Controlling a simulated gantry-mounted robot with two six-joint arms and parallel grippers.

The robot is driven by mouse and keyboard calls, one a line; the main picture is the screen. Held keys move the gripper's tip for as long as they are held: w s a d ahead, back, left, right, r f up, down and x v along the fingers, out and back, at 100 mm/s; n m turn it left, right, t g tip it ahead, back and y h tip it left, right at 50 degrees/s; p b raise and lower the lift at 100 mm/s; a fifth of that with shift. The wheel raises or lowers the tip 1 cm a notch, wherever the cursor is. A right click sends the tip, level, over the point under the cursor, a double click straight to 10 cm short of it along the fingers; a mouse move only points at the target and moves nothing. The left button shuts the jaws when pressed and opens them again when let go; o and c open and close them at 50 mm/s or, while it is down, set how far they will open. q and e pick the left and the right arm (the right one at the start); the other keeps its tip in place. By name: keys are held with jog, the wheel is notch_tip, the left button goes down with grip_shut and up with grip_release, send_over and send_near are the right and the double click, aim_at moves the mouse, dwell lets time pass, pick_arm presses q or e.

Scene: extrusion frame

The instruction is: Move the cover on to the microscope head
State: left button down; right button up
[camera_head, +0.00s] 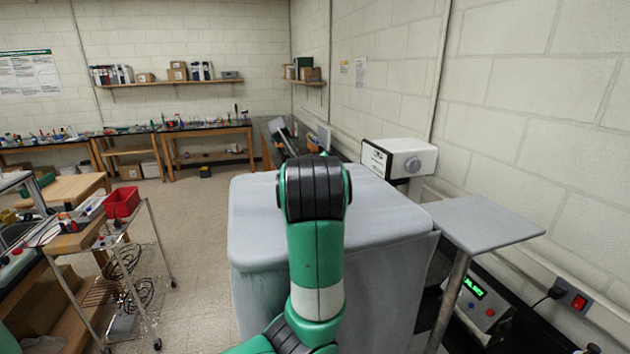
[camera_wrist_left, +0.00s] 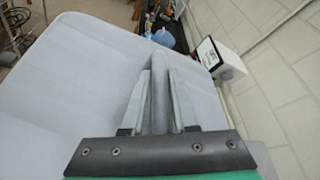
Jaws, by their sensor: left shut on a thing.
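The grey cover (camera_head: 258,215) is a large, smooth draped shape with rounded corners in the middle of the head view. It fills much of the left wrist view (camera_wrist_left: 75,85). My left gripper (camera_wrist_left: 160,78) is shut on a raised fold of the cover, one finger on each side. In the head view my green and black arm hides that gripper and part of the cover. A white box-shaped unit with a round grey front, which looks like the microscope head (camera_head: 407,158), stands behind the cover to the right, apart from it. It also shows in the left wrist view (camera_wrist_left: 231,67). My right gripper is not in view.
A flat grey plate on a post (camera_head: 485,222) stands close right of the cover. Below it is a control box with a green display (camera_head: 474,287). A wheeled cart with a red bin (camera_head: 122,203) stands left. The floor between cart and cover is clear. A block wall bounds the right.

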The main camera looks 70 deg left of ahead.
pick_arm(q)
jog(key=shift+a, duration=0.95)
jog(key=a, duration=0.2)
jog(key=a+p, duration=0.1)
jog(key=a, duration=0.2)
jog(key=a+p, duration=0.1)
jog(key=a, duration=0.1)
jog(key=shift+w+a+r, duration=0.1)
jog(key=shift+w+a, duration=0.15)
jog(key=shift+a, duration=0.25)
jog(key=a+p, duration=0.4)
jog(key=a, duration=0.4)
jog(key=shift+w+p, duration=0.35)
